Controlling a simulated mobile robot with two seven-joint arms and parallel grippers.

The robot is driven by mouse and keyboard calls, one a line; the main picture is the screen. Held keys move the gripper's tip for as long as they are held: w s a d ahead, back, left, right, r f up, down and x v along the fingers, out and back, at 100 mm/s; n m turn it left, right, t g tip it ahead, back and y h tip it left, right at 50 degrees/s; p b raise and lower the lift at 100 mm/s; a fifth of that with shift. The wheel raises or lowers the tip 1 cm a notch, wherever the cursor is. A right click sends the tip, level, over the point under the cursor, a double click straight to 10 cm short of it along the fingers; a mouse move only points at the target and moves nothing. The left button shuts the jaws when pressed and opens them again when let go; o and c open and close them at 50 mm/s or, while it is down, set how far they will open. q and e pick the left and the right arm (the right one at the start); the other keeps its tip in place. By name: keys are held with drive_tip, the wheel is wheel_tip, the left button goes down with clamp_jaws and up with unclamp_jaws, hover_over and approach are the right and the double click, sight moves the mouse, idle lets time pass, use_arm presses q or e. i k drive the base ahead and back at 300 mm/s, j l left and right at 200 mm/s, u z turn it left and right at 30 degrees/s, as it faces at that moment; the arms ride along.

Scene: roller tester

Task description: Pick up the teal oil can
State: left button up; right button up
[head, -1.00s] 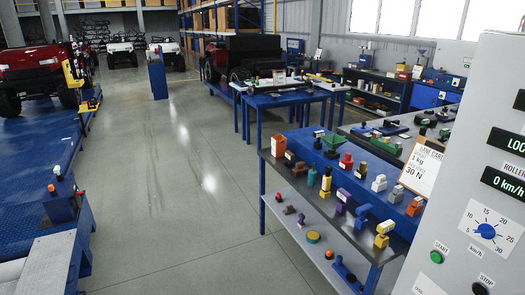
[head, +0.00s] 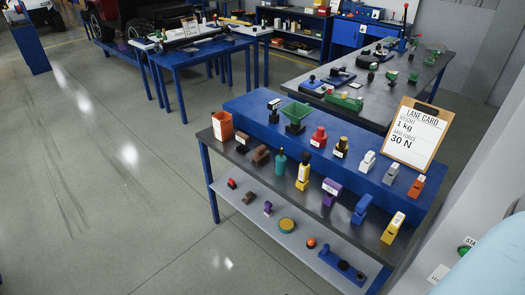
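The teal oil can (head: 280,163) stands upright near the front edge of the dark lower step of the blue workbench, a little left of the middle. It has a rounded body and a thin neck. A brown item (head: 261,154) is just to its left and a yellow-and-black bottle (head: 304,172) to its right. Nothing covers it. Neither of my grippers shows in the head view.
An orange bin (head: 222,126) stands at the bench's left end. A green funnel (head: 296,115) and a lane card (head: 414,135) are on the raised blue step. A lower shelf (head: 240,208) holds small items. The floor (head: 130,190) left of the bench is clear.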

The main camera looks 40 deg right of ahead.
sight(281, 163)
drive_tip(key=i+z, duration=0.3)
drive_tip(key=i+j+z, duration=0.3)
drive_tip(key=i, duration=0.2)
drive_tip(key=i+j+z, duration=0.45)
drive_tip(key=z, duration=0.2)
drive_tip(key=i+j+z, duration=0.55)
drive_tip(key=z, duration=0.2)
drive_tip(key=i+j+z, duration=0.15)
drive_tip(key=j+z, duration=0.2)
drive_tip(key=j, duration=0.2)
drive_tip(key=j+z, duration=0.35)
drive_tip(key=j, duration=0.25)
drive_tip(key=i, duration=0.05)
